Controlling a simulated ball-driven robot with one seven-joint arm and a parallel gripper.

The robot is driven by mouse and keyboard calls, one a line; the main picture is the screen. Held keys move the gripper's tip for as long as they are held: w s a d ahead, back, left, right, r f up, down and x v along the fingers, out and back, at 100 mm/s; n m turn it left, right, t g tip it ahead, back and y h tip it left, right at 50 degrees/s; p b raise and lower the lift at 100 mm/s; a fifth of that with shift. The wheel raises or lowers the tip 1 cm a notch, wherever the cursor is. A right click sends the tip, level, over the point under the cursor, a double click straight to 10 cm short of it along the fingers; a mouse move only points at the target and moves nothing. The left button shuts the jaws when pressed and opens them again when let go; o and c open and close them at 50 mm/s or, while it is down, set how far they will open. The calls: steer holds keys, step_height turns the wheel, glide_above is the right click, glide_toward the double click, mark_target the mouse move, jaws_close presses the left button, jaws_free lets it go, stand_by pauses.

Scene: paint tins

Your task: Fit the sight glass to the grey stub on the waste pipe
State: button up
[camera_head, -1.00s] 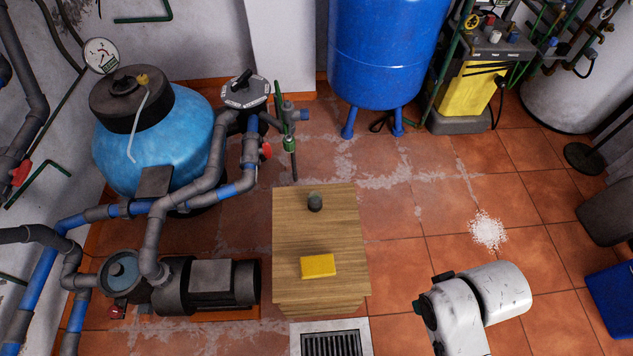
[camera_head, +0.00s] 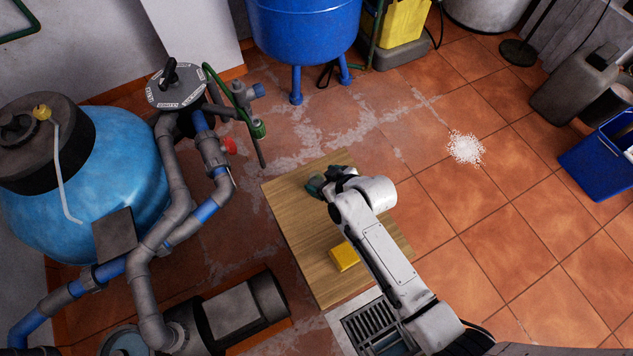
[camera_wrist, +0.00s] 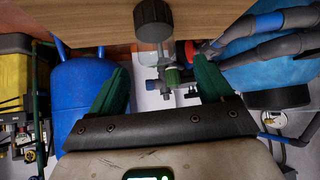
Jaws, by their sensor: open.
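The sight glass (camera_head: 314,186) stands on the wooden top near its far edge. In the wrist view, which is upside down, it shows as a dark round end (camera_wrist: 153,18) with a clear part beside it. My gripper (camera_wrist: 160,72) is open, its two green fingers apart. The sight glass lies just beyond and between the fingertips, with no grip on it seen. In the head view my gripper (camera_head: 322,184) is close to it and partly covers it. Grey pipework with a green fitting (camera_head: 258,129) stands beyond the table; I cannot tell which part is the stub.
A yellow block (camera_head: 343,256) lies on the wooden table (camera_head: 315,270), beside my arm. The light blue filter tank (camera_head: 110,180), grey pipes and pump (camera_head: 240,305) crowd the left. A blue vessel (camera_head: 305,30) stands behind. Floor to the right is mostly clear, with white grains (camera_head: 465,147).

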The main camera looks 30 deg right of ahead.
mark_target(318, 178)
steer(key=shift+b+x, duration=0.8)
steer(key=shift+x, duration=2.45)
steer(key=shift+d, duration=0.1)
steer(key=c, duration=1.1)
